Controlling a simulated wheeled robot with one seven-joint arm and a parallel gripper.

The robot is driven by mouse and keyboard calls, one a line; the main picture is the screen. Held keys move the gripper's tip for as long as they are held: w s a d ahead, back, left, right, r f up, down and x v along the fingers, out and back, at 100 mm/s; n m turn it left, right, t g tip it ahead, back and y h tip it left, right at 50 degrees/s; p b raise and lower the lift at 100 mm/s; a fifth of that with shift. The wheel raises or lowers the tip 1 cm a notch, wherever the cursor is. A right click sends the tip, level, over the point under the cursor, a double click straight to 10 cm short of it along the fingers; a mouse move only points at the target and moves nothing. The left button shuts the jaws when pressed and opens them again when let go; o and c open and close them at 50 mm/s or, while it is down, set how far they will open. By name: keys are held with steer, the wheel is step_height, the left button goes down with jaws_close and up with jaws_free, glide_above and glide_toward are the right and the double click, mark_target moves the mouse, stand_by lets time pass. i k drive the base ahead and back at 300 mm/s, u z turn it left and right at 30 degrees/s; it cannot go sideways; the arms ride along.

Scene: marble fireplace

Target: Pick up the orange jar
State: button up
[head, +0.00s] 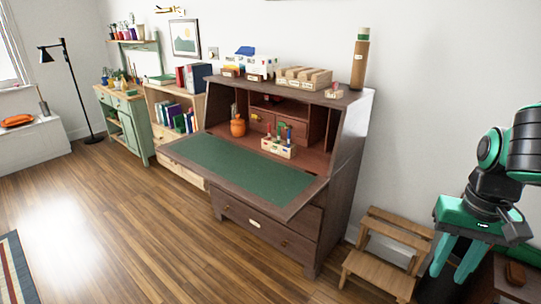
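The orange jar (238,127) is small and rounded with a lid. It stands upright at the left side of the open writing desk (230,168), behind the green writing surface. My gripper (452,272) hangs at the right edge of the head view, pointing down, well to the right of the desk and apart from the jar. Its two green fingers are spread, with nothing seen between them.
A wooden box of small items (279,150) stands right of the jar. The desk's top holds a toy truck (262,66), a wooden crate (303,77) and a tall brown cylinder (360,60). A wooden step stool (382,262) stands between desk and gripper. The floor in front is clear.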

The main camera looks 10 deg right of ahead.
mark_target(238, 130)
steer(key=i, duration=0.9)
steer(key=z, duration=0.1)
